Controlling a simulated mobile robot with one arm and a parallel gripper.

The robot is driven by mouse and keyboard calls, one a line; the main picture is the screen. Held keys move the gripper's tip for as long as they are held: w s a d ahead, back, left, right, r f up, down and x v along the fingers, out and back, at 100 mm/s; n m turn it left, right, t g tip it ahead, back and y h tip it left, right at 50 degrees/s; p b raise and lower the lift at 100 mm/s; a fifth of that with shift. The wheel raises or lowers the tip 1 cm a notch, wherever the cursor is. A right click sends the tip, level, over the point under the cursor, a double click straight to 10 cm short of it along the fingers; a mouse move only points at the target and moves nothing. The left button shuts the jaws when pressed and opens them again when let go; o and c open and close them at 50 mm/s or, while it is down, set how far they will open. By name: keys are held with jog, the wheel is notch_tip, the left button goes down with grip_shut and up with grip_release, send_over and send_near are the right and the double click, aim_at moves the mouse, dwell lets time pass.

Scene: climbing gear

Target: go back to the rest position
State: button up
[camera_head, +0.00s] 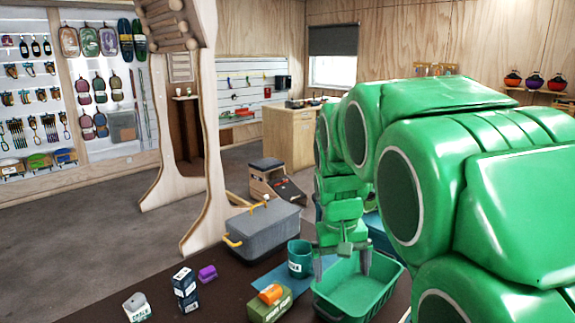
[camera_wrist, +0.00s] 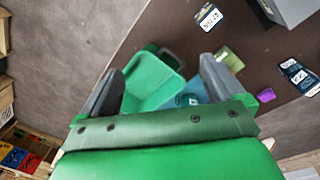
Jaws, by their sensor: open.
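My green arm fills the right of the head view. My gripper (camera_head: 342,262) hangs over the green basket (camera_head: 392,284), close to its back edge in that view. In the wrist view my gripper (camera_wrist: 160,85) has its two grey fingers wide apart with nothing between them. The green basket (camera_wrist: 160,78) lies beyond the fingers there. No marker of a rest position shows.
On the dark table are a teal cup (camera_head: 300,260), a green box with an orange item (camera_head: 270,296), a dark blue box (camera_head: 185,290), a purple block (camera_head: 208,273), a chalk box (camera_head: 137,307) and a grey case (camera_head: 265,230). A wooden post (camera_head: 205,130) stands behind.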

jog(key=s+d+f+g, duration=0.1)
jog(key=s+d+f, duration=0.1)
jog(key=s, duration=1.2)
jog(key=s+d+f+m+g+y, duration=0.1)
jog(key=s+f, duration=0.1)
jog(key=s, duration=1.3)
jog(key=shift+s+d+f, duration=0.15)
jog(key=shift+d+f, duration=0.15)
jog(key=shift+d, duration=0.05)
